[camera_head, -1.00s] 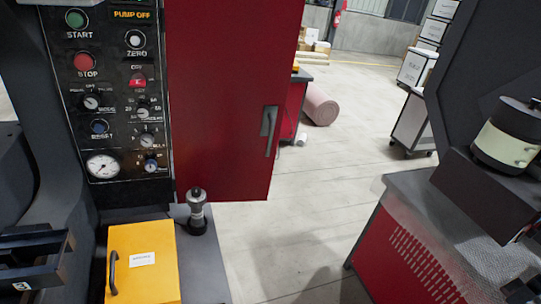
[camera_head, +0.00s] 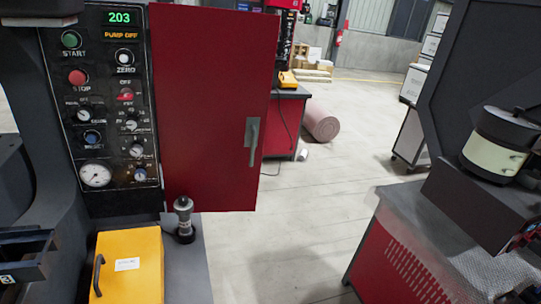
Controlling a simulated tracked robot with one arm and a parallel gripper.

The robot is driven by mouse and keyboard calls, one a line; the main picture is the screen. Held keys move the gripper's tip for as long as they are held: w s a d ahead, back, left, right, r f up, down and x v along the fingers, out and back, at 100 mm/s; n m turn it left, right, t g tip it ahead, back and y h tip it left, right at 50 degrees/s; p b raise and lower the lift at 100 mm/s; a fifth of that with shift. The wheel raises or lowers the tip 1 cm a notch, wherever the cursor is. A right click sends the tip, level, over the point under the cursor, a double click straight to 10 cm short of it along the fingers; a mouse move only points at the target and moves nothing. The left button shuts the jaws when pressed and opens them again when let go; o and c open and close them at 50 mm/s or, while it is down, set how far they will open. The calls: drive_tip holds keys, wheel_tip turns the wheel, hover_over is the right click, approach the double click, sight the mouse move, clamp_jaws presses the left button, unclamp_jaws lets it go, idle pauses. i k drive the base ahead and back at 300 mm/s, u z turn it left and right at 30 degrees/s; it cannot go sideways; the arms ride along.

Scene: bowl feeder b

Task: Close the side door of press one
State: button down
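The side door (camera_head: 205,110) of the press is a flat red panel just right of the black control panel. It stands out over the floor, apparently open; its hinge line cannot be made out. A dark grey handle (camera_head: 253,143) sits near its right edge. The door's lower edge hangs above the grey ledge, and its top is just inside the picture. Nothing is touching the door or handle in view. My gripper is not in view.
The control panel (camera_head: 108,110) shows 203 and PUMP OFF. A yellow box (camera_head: 130,265) and a small metal cylinder (camera_head: 183,218) stand below the door. A red-sided bench (camera_head: 400,255) with a bowl feeder (camera_head: 500,140) is at right. Clear floor (camera_head: 300,225) lies between.

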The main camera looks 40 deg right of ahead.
sight(213, 69)
drive_tip(key=i, duration=0.85)
drive_tip(key=u, duration=0.05)
